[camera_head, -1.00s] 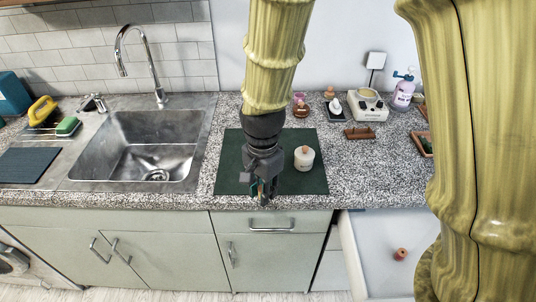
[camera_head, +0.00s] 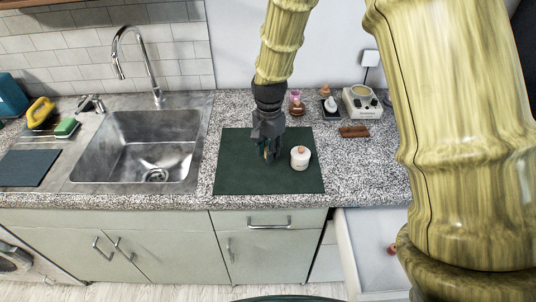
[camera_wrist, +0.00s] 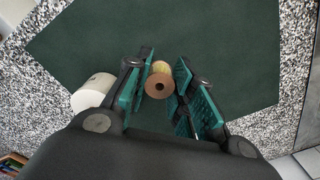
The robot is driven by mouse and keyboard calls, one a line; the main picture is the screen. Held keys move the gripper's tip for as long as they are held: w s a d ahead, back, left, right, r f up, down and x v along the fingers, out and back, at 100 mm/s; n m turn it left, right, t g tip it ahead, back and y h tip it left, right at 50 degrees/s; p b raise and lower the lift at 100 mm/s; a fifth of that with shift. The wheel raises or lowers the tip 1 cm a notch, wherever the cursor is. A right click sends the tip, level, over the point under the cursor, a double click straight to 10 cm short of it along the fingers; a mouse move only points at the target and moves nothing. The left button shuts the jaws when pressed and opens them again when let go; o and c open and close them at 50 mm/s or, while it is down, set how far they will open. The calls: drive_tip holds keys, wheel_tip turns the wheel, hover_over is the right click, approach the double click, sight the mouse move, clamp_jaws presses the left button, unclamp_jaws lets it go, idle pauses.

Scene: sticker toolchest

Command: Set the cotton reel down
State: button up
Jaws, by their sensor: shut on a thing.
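The cotton reel (camera_wrist: 159,82), a wooden spool with yellowish thread, is between the teal-padded fingers of my gripper (camera_wrist: 162,90) in the wrist view. My gripper is shut on it. In the head view my gripper (camera_head: 268,155) points down over the dark green mat (camera_head: 235,175), left of the white lidded jar. The reel is mostly hidden there by the fingers. I cannot tell whether it touches the mat.
The white jar with a wooden knob (camera_head: 300,159) stands close to the right of my gripper; it also shows in the wrist view (camera_wrist: 93,93). A brown wooden block (camera_head: 354,131) and a white appliance (camera_head: 362,103) are further right. The mat's left part is clear.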

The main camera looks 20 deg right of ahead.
drive_tip(key=shift+f+p, duration=0.7)
drive_tip(key=shift+f, duration=1.05)
drive_tip(key=shift+f, duration=0.1)
drive_tip(key=o, duration=0.7)
drive_tip(key=shift+w, duration=0.1)
drive_tip(key=shift+o, duration=0.2)
wheel_tip(320, 180, up, 12)
drive_tip(key=b, duration=0.3)
